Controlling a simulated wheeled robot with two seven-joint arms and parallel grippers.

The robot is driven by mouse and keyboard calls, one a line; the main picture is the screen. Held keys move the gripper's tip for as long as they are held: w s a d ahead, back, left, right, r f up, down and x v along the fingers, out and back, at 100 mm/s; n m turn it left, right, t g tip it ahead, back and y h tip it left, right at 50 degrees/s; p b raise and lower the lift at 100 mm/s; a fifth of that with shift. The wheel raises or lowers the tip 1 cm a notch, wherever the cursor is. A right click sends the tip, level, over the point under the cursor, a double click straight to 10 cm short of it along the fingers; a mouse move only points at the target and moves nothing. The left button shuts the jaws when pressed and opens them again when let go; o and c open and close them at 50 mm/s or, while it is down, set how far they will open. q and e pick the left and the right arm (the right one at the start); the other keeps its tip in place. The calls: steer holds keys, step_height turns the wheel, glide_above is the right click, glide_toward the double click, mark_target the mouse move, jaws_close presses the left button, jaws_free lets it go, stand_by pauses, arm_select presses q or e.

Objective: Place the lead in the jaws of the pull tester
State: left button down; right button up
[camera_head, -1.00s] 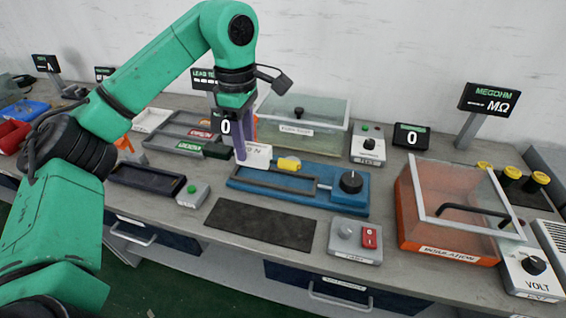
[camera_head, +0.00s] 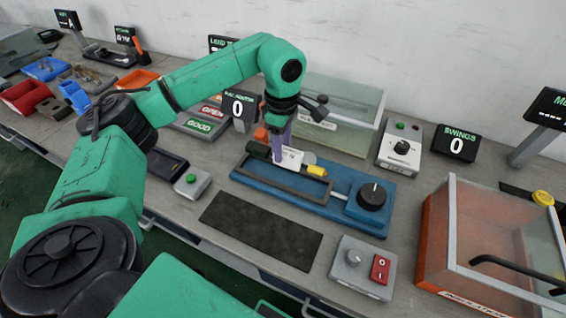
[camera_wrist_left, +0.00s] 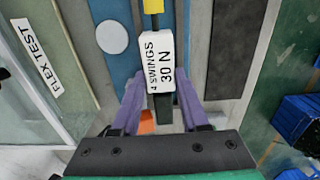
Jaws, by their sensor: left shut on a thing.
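The lead (camera_head: 291,158) is a white tagged block with a yellow end and a dark end. My left gripper (camera_head: 277,150) is shut on it, with its purple fingers on either side of the block. The lead sits over the blue pull tester (camera_head: 265,186), near its back edge; I cannot tell whether it touches the tester or is between its jaws. In the left wrist view the lead's tag (camera_wrist_left: 160,62) reads "4 SWINGS 30 N", between my left fingers (camera_wrist_left: 160,95). My right gripper is not in view.
The tester's black knob (camera_head: 372,196) stands at its right end. A dark mat (camera_head: 260,227) lies in front, and a switch box (camera_head: 363,267) is to its right. The clear flex test box (camera_head: 335,110) is behind. An orange-walled insulation box (camera_head: 490,240) stands at the right.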

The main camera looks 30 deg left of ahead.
arm_select(q)
step_height(320, 180, down, 2)
steer(key=shift+s+f, duration=0.1)
steer(key=shift+s, duration=0.05)
step_height(320, 180, down, 4)
steer(key=shift+f+p, duration=0.1)
steer(key=shift+p, duration=0.35)
steer(key=shift+f, duration=0.3)
steer(key=shift+c, duration=2.1)
jaws_free()
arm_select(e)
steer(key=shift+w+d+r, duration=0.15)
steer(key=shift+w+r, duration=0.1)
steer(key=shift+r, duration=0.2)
